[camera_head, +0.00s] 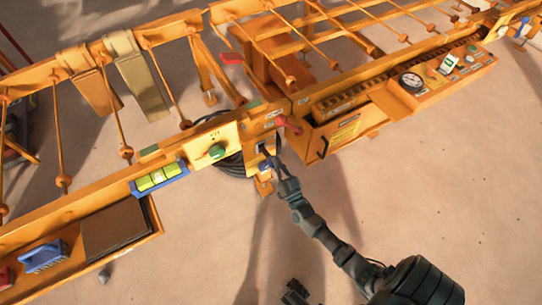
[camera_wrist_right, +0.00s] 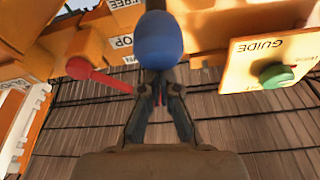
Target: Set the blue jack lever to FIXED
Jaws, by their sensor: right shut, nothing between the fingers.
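The blue lever knob (camera_wrist_right: 158,40) is large in the right wrist view, just beyond my right fingertips. In the head view it is a small blue spot (camera_head: 264,165) on the orange frame, partly hidden by the gripper. My right gripper (camera_head: 269,165) is shut and empty at the lever; its fingers (camera_wrist_right: 160,86) overlap the knob's lower edge. I cannot tell whether they touch it. Plates by the lever carry partly hidden words, one seemingly FREE (camera_wrist_right: 124,4). A dark piece (camera_head: 295,292) at the bottom edge may be my left gripper; its jaws are unclear.
A red-tipped lever (camera_wrist_right: 80,69) is close left of my right fingers. A yellow GUIDE plate with a green knob (camera_wrist_right: 275,75) is to the right. In the head view, an orange control box (camera_head: 345,130), a green level (camera_head: 160,177) and a blue brush (camera_head: 44,256) line the frame.

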